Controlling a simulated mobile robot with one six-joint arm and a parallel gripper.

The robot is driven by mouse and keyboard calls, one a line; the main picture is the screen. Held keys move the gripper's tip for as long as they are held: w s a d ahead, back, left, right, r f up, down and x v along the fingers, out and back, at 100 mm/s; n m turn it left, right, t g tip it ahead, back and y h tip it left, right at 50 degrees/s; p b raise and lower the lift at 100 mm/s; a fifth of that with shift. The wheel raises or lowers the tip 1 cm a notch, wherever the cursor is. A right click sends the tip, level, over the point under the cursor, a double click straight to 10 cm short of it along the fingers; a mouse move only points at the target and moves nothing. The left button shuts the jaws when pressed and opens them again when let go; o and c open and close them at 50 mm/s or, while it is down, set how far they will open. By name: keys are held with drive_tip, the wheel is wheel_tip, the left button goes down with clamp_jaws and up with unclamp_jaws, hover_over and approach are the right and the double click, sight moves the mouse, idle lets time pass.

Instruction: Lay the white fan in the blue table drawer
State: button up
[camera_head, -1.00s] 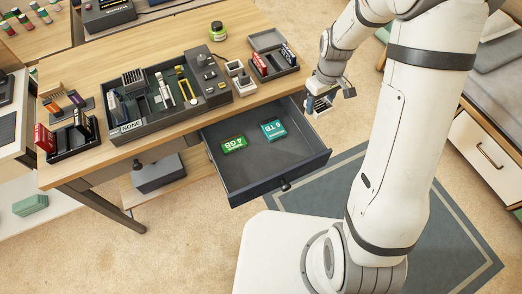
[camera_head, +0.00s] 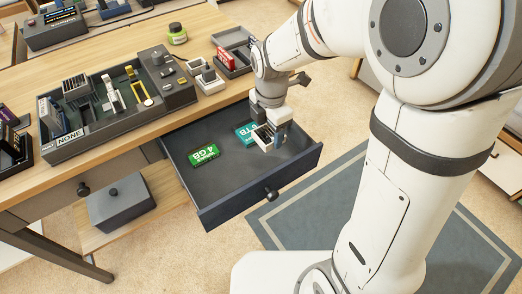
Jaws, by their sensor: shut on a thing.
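The open blue-grey table drawer (camera_head: 228,186) sticks out from the front of the wooden table. My gripper (camera_head: 269,141) points down over the right part of the drawer, at or just above its floor. It is shut on a small whitish piece with dark slots, which looks like the white fan (camera_head: 262,132). My fingers hide part of it. I cannot tell whether it touches the drawer floor. A green 4 GB card (camera_head: 204,155) lies in the drawer to the left. A teal TB card (camera_head: 243,132) lies close beside my gripper, partly covered.
A dark sorting tray labelled NONE (camera_head: 66,138) stands on the table with several parts in it. A smaller dark box (camera_head: 232,67) and a green-lidded jar (camera_head: 177,34) stand behind. The drawer's front floor is clear. A grey box (camera_head: 121,205) sits on the lower shelf.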

sight(269, 155)
wheel_tip(269, 155, down, 7)
drive_tip(key=shift+f+b, duration=0.1)
drive_tip(key=shift+b, duration=0.95)
drive_tip(key=shift+f, duration=0.15)
drive_tip(key=o, duration=0.7)
wheel_tip(269, 155, up, 12)
drive_tip(key=p, duration=0.3)
drive_tip(key=shift+r+p, duration=0.2)
drive_tip(key=shift+p, duration=0.2)
drive_tip(key=s+d+r+m, duration=0.1)
drive_tip(key=s+d+m, duration=0.5)
drive_tip(key=m, duration=0.6)
drive_tip(key=s+d+m+t, duration=0.1)
drive_tip(key=s+d+m, duration=0.5)
drive_tip(key=m, duration=0.6)
drive_tip(key=shift+s+d+r+m, duration=0.25)
drive_tip(key=shift+d+r+m, duration=0.15)
drive_tip(key=shift+d, duration=0.3)
